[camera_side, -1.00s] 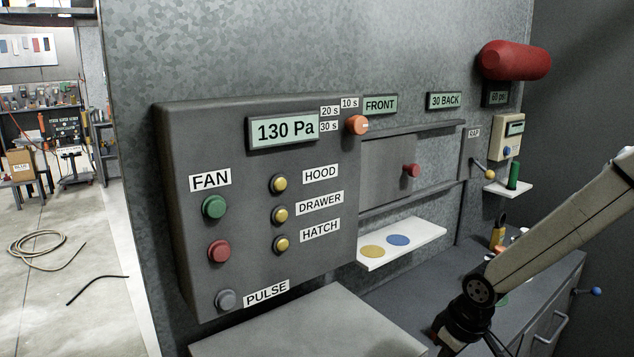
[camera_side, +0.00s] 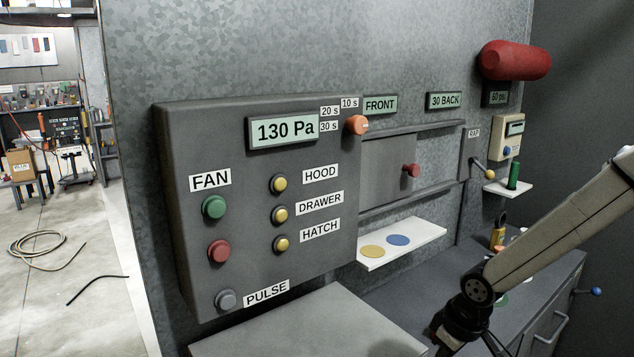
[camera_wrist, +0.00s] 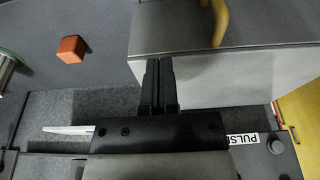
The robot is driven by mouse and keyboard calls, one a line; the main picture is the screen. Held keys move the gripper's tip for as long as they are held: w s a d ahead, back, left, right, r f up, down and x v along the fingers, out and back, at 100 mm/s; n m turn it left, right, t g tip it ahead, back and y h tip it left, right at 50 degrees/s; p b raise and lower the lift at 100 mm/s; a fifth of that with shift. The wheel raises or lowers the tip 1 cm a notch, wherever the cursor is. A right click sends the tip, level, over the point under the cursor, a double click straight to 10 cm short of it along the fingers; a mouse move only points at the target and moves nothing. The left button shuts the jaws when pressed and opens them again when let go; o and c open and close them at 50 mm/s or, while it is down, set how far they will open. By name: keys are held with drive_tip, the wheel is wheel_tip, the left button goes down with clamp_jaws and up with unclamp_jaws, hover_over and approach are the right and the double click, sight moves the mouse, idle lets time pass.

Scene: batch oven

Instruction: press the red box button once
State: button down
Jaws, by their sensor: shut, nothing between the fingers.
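The red button (camera_side: 219,251) is on the grey control box (camera_side: 330,270) in the side view, below the green button (camera_side: 214,207) and the FAN label. It stands out from the face, and nothing touches it. My gripper (camera_wrist: 158,62) shows in the wrist view with its two black fingers together and nothing between them. The fingers are over the edge of a pale grey block with a yellow handle. The red button is not visible in the wrist view. In the side view my wrist is low at the right, apart from the control box, and the fingertips cannot be made out.
A grey PULSE button (camera_side: 226,299) and several yellow buttons share the panel. A pale ledge (camera_side: 300,335) lies below the box. A white shelf (camera_side: 425,235) juts out right of it. An orange cube (camera_wrist: 71,49) lies at upper left in the wrist view.

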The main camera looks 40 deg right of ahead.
sight(220, 261)
drive_tip(key=w+a+r+n+t+y, duration=0.1)
drive_tip(key=w+a+r, duration=0.3)
drive_tip(key=a, duration=0.4)
drive_tip(key=w+a+r+n+t+y, duration=0.1)
drive_tip(key=w+a+r+n+t, duration=0.2)
drive_tip(key=a+r, duration=0.4)
drive_tip(key=w+a+r+n+t+y, duration=0.1)
drive_tip(key=w+a+r+n+t, duration=0.1)
drive_tip(key=w+a+r, duration=0.4)
drive_tip(key=w+a+n, duration=0.1)
drive_tip(key=a, duration=0.4)
drive_tip(key=shift+w+a+r+n, duration=0.15)
drive_tip(key=shift+r+n, duration=0.05)
drive_tip(key=shift+n, duration=0.1)
drive_tip(key=shift+w, duration=0.1)
drive_tip(key=shift+w, duration=4.3)
drive_tip(key=shift+w, duration=0.9)
drive_tip(key=shift+s, duration=0.9)
